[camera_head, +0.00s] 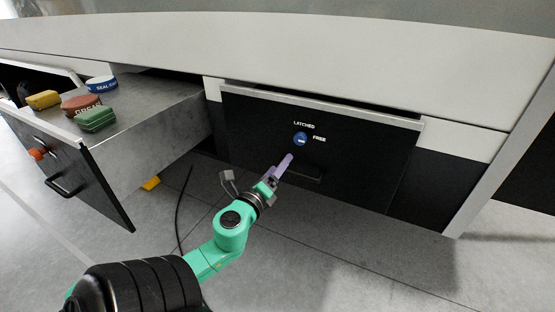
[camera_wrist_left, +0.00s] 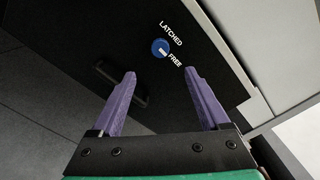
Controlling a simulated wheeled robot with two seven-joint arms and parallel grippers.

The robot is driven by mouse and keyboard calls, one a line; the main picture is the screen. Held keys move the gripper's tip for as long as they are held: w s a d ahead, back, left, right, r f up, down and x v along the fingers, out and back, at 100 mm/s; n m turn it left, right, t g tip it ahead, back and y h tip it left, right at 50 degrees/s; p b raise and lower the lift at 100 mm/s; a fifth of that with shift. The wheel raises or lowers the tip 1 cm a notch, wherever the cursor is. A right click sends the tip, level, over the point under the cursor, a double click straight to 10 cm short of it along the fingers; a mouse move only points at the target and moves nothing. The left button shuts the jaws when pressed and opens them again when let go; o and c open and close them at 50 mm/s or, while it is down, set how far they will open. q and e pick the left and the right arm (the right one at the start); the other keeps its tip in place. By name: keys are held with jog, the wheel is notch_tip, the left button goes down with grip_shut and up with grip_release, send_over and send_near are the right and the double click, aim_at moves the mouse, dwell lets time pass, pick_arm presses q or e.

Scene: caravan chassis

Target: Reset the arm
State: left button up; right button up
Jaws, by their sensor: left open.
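My left arm reaches in from the lower left in the head view. Its gripper (camera_head: 276,172) is in front of a black drawer front (camera_head: 245,130). In the left wrist view the gripper (camera_wrist_left: 165,95) has its two purple fingers spread, with nothing between them. A blue round latch knob (camera_head: 300,139) sits on the drawer front between the words LATCHED and FREE. The knob also shows in the left wrist view (camera_wrist_left: 160,48), beyond the fingertips and apart from them. A dark handle (camera_head: 306,172) is below the knob, partly behind the fingers. My right gripper is not in view.
An open drawer (camera_head: 165,118) stands out at the left with a yellow item (camera_head: 43,99), a red-brown tin (camera_head: 80,104), a green item (camera_head: 95,119) and a blue-and-white tin (camera_head: 101,83). A dark cable (camera_head: 181,210) hangs near my arm. The floor (camera_head: 350,260) at right is clear.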

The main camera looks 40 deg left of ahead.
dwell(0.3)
pick_arm(q)
jog(key=s+a+f+n+g, duration=0.1)
jog(key=s+f+n+g, duration=0.2)
jog(key=f, duration=0.8)
jog(key=s+a+f+n+g+h, duration=0.1)
jog(key=s+f+n+g, duration=0.2)
jog(key=f, duration=0.8)
jog(key=s+a+f+n+g, duration=0.2)
jog(key=f+n+g, duration=0.15)
jog(key=f, duration=0.85)
jog(key=s+d+f+n+g+h, duration=0.2)
jog(key=s+d+f+n, duration=0.3)
jog(key=s+d+f, duration=0.3)
jog(key=s+d+f+n+g+h+p, duration=0.1)
jog(key=s+d+f+n+g, duration=0.3)
jog(key=s+d+f, duration=0.5)
jog(key=s+f+n+h, duration=0.1)
jog(key=s+f, duration=0.4)
jog(key=s, duration=0.2)
jog(key=shift+s+f+h, duration=0.15)
jog(key=shift+f+h, duration=0.15)
jog(key=shift+h, duration=0.1)
jog(key=shift+d+g, duration=0.1)
jog(key=shift+g, duration=0.15)
